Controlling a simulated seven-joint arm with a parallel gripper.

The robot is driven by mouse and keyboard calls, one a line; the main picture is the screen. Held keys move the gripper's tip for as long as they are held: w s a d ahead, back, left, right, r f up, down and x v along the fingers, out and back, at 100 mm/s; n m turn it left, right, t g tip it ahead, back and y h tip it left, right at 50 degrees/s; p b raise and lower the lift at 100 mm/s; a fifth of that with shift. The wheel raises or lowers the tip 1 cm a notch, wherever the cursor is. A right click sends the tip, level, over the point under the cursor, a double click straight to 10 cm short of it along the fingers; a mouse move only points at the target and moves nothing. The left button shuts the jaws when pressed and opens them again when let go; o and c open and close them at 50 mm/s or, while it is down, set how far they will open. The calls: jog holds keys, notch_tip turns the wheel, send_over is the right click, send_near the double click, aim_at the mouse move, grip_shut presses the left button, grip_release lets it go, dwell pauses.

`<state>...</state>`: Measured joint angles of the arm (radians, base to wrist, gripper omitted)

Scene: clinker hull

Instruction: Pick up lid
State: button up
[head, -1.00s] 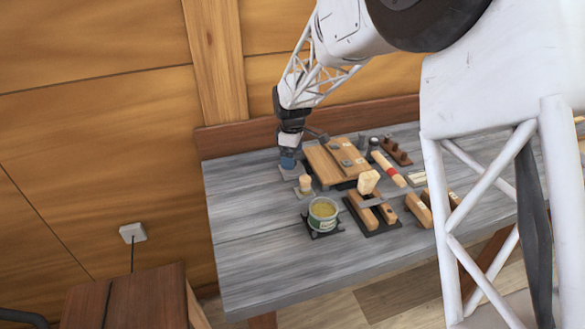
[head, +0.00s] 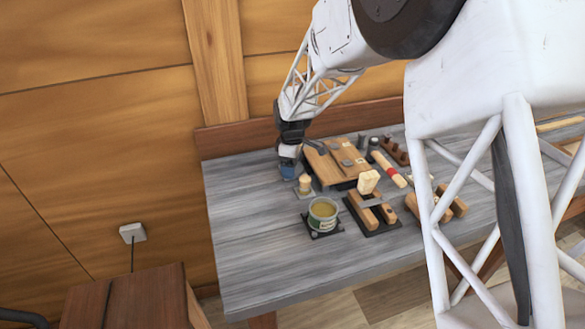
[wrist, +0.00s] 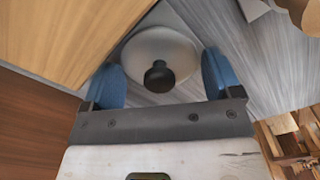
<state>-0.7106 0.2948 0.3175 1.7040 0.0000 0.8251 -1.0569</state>
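The lid (wrist: 150,45) is a pale grey round disc with a black knob (wrist: 158,75) on top. It shows in the wrist view, ahead of my gripper. My gripper (wrist: 163,68) is open, with one blue finger on each side of the knob and nothing gripped. In the head view my gripper (head: 287,173) is low over the far left part of the bench, and I cannot make out the lid there. Whether the fingers touch the lid is not clear.
The grey bench (head: 240,235) is clear at its left front. Close to my gripper are a wooden board (head: 325,168) and a small pale post (head: 304,183). A tin (head: 323,213) with yellowish contents and a wooden block fixture (head: 372,211) stand nearer the front.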

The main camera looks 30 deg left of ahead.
jog(key=c, duration=0.5)
jog(key=shift+r, duration=0.1)
jog(key=shift+r, duration=4.9)
jog(key=shift+s+d, duration=0.1)
jog(key=shift+s+d+r, duration=0.2)
jog(key=shift+s+d, duration=0.15)
jog(key=shift+d, duration=0.1)
jog(key=s+d, duration=0.4)
jog(key=d, duration=0.1)
jog(key=s+d+r, duration=0.1)
jog(key=s+d, duration=0.4)
jog(key=s+d+r, duration=0.1)
jog(key=s+d, duration=0.4)
jog(key=shift+s+d, duration=0.2)
jog(key=shift+s, duration=0.05)
